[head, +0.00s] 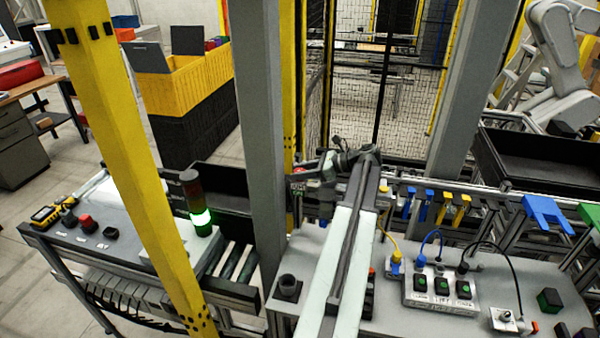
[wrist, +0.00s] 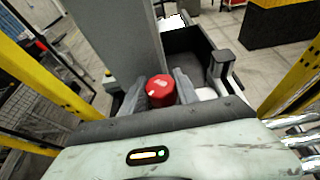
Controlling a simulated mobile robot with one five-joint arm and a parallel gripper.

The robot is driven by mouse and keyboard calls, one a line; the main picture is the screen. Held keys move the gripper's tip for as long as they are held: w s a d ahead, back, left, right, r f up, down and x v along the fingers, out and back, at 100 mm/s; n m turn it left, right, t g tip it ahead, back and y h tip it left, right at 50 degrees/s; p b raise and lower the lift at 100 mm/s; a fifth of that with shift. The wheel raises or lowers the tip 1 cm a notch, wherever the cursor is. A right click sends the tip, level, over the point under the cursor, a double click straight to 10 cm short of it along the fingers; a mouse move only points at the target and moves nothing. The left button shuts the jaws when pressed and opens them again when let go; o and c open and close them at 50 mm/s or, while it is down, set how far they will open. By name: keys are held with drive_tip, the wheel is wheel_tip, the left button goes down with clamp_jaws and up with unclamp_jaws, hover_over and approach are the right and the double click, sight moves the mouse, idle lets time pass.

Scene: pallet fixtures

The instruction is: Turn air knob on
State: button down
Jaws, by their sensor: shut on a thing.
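The air knob is a red round knob with a pale mark on its face, and it shows in the wrist view (wrist: 160,90) between the two grey fingers. My gripper (wrist: 160,92) is shut on the red knob, with one finger on each side. In the head view my arm reaches away over the grey table, and my gripper (head: 318,168) is at its far end beside the grey post. A bit of red (head: 299,171) shows there, above a small sign with green lettering (head: 298,189). The knob's base is hidden by the fingers.
A grey post (head: 258,120) stands close to the left of my gripper, and a yellow post (head: 125,150) is farther left. A lit green signal lamp (head: 201,217) stands on the left table. Switches and cables (head: 441,286) are right of my arm.

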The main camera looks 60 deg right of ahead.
drive_tip(key=c, duration=0.9)
unclamp_jaws()
drive_tip(key=p+v, duration=0.3)
drive_tip(key=v, duration=0.4)
drive_tip(key=shift+s+d+r, duration=0.1)
drive_tip(key=shift+s, duration=0.3)
drive_tip(key=shift+w, duration=0.1)
drive_tip(key=shift+w+f+b, duration=0.25)
drive_tip(key=shift+b, duration=0.05)
drive_tip(key=b+x, duration=0.2)
drive_tip(key=x, duration=0.5)
drive_tip(key=shift+w+a+b, duration=0.15)
drive_tip(key=shift+a+b, duration=0.05)
drive_tip(key=shift+b, duration=0.15)
drive_tip(key=shift+d+r+m+t+h, duration=0.1)
drive_tip(key=shift+r+m+t+h, duration=0.1)
drive_tip(key=shift+m+t+h, duration=0.3)
